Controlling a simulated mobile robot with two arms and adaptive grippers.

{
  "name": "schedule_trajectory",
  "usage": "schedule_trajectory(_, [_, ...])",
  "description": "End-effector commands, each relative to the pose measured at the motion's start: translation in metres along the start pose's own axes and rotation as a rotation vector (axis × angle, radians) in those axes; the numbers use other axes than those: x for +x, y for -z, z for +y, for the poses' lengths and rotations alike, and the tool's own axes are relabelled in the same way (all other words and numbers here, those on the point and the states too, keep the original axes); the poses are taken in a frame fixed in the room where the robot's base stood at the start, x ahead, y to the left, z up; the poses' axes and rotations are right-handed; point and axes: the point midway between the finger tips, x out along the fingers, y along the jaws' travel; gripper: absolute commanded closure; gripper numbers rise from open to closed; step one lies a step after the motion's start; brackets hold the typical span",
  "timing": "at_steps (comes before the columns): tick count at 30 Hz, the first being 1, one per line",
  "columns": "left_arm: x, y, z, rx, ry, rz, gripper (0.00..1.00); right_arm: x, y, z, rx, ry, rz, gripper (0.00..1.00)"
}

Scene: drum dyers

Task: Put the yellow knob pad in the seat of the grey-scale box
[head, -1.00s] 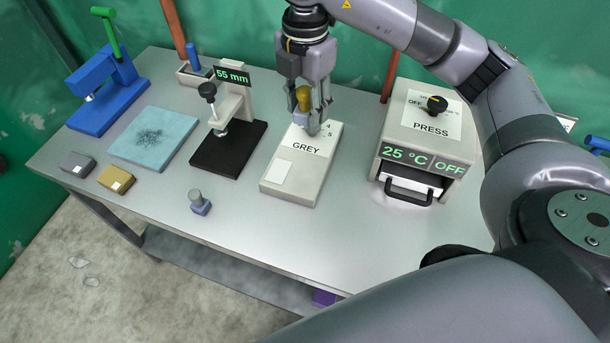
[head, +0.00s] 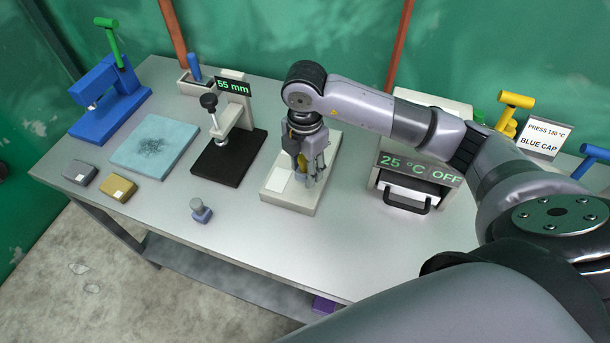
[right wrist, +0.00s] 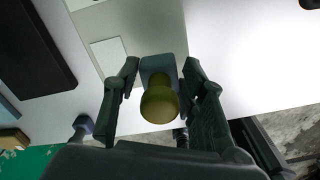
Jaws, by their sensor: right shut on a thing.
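The yellow knob pad has a yellow round knob (head: 302,162) on a blue-grey block; in the right wrist view its knob (right wrist: 160,103) faces the camera. My right gripper (head: 309,182) is shut on it, pointing down over the front right part of the grey-scale box (head: 291,204). In the right wrist view the fingers stand on both sides of the block (right wrist: 158,67). The box is a flat pale case with a white square (head: 277,179) on top, left of the gripper. I cannot tell whether the pad touches the box. The left gripper is out of view.
A grey knob pad (head: 201,211) stands on the table left of the box. A black-based gauge (head: 228,155) reading 55 mm is at left, a press (head: 413,183) showing 25 °C OFF at right. Bare table (head: 260,245) lies in front.

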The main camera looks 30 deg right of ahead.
Motion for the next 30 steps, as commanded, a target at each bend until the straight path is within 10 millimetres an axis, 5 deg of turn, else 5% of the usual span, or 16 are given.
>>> schedule_trajectory(9, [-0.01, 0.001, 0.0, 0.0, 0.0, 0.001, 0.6, 0.04, 0.0, -0.001, 0.0, 0.003, 0.0, 0.85])
schedule_trajectory(22, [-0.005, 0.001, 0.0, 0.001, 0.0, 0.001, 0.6, 0.049, 0.0, 0.0, 0.0, 0.0, -0.001, 0.85])
schedule_trajectory(23, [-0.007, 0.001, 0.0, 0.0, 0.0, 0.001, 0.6, 0.047, 0.0, 0.0, 0.0, 0.0, -0.001, 0.6])
schedule_trajectory(30, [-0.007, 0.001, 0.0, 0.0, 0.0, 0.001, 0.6, 0.047, 0.0, 0.0, 0.0, 0.0, -0.001, 0.44])
